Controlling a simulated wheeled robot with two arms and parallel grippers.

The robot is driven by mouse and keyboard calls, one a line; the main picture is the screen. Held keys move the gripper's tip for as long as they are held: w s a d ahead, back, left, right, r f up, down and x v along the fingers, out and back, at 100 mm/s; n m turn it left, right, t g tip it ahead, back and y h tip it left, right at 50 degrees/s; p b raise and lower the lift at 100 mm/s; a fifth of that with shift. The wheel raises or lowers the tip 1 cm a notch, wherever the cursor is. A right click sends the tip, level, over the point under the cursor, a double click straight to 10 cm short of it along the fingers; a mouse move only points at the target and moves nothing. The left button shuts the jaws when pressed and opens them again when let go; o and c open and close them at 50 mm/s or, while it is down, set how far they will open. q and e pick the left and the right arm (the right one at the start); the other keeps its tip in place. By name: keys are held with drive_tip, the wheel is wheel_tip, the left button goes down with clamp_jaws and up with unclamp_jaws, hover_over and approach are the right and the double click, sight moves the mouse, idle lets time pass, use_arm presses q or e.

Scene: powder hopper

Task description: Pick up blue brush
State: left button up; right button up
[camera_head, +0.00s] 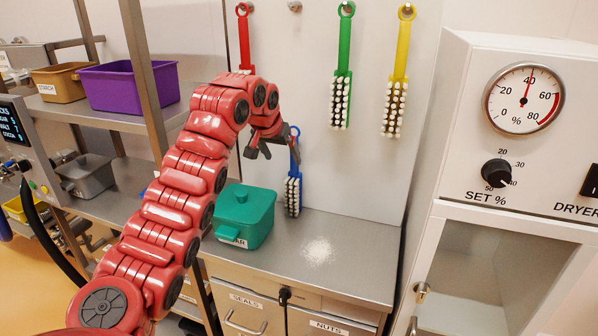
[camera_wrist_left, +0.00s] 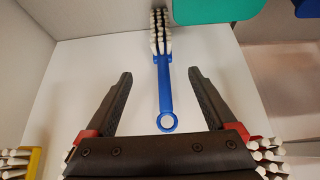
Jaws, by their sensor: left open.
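The blue brush (camera_head: 293,192) is upright at the back of the steel counter, against the pale back panel, with its white bristles at the bottom and its handle up. My left gripper (camera_head: 272,146) is at the top of its handle and partly covers it. In the left wrist view, the brush's blue handle (camera_wrist_left: 164,92) runs between the fingers of my open left gripper (camera_wrist_left: 160,73), with clear gaps on both sides. Its ring end lies close to the palm. My right gripper is not in view.
Red (camera_head: 244,40), green (camera_head: 342,80) and yellow (camera_head: 398,75) brushes hang on the panel above. A teal lidded container (camera_head: 246,214) stands just left of the blue brush. White powder (camera_head: 318,251) lies on the counter (camera_head: 365,260). A dryer cabinet (camera_head: 525,170) stands right.

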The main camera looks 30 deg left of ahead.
use_arm(q)
drive_tip(key=p, duration=0.4)
approach(294, 179)
drive_tip(key=x, duration=0.5)
drive_tip(key=shift+s+f, duration=0.25)
drive_tip(key=shift+f, duration=0.1)
drive_tip(key=shift+w+a+f, duration=0.1)
drive_tip(key=shift+w+f, duration=0.15)
drive_tip(key=shift+f, duration=0.2)
drive_tip(key=shift+w+r+p+x, duration=0.15)
drive_tip(key=shift+p+x, duration=0.3)
drive_tip(key=shift+x, duration=0.55)
drive_tip(key=shift+w+r+p+x, duration=0.15)
drive_tip(key=shift+p+x, duration=0.25)
drive_tip(key=shift+x, duration=0.55)
drive_tip(key=shift+w+a+f, duration=0.1)
drive_tip(key=shift+a+f, duration=0.05)
drive_tip(key=shift+f, duration=0.25)
drive_tip(key=shift+w+a+f, duration=0.1)
drive_tip(key=shift+w+f, duration=0.05)
drive_tip(key=shift+f, duration=0.25)
drive_tip(key=shift+c, duration=0.3)
clamp_jaws()
